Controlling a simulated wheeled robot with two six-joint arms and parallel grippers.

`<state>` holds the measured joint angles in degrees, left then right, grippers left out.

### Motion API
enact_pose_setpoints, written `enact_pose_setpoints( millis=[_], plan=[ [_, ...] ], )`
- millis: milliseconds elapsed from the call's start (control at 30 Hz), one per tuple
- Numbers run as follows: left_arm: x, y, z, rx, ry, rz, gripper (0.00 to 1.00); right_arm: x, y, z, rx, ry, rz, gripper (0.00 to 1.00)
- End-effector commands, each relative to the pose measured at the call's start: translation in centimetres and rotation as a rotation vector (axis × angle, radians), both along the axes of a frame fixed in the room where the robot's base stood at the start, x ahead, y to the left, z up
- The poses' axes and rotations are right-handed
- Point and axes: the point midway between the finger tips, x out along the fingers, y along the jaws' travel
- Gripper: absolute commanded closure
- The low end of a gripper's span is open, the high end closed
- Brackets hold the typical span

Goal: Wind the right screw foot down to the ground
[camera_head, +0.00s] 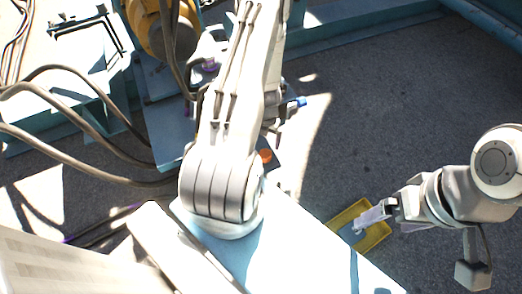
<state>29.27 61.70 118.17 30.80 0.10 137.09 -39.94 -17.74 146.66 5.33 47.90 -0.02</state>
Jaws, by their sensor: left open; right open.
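My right gripper (362,220) comes in from the right and hangs open over a shallow yellow tray-like piece (345,215) on the dark ground. I cannot tell whether it touches the tray. My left arm rises through the middle of the view. What seems to be my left gripper (204,62) shows small, open and partly hidden to the left of that arm, beside the orange-yellow round machine part. A dark fitting with a blue tip (298,102) sticks out to the right from behind the arm. I cannot clearly make out the right screw foot.
A blue-green frame (165,125) stands behind my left arm, with an orange piece (266,156) near its edge. Thick brown cables (85,115) loop across the left. The orange-yellow machine part (150,25) is at the top. Open dark ground (400,110) lies at the right.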

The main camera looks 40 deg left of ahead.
Motion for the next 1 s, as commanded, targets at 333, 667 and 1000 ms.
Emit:
enact_pose_setpoints(
  millis=[333,667,1000],
  plan=[
    [-0.1,0.2,-5.5,0.000,0.000,0.004,0.05,0.0,0.0,-5.5,0.000,0.000,0.000,0.05],
    [-0.2,0.2,-9.2,0.000,0.000,0.006,0.05,0.0,0.0,-9.2,0.000,0.000,0.000,0.05],
    [-0.2,0.2,-9.9,0.000,0.000,0.006,0.05,0.0,0.0,-9.9,0.000,0.000,0.000,0.05]
  ],
)
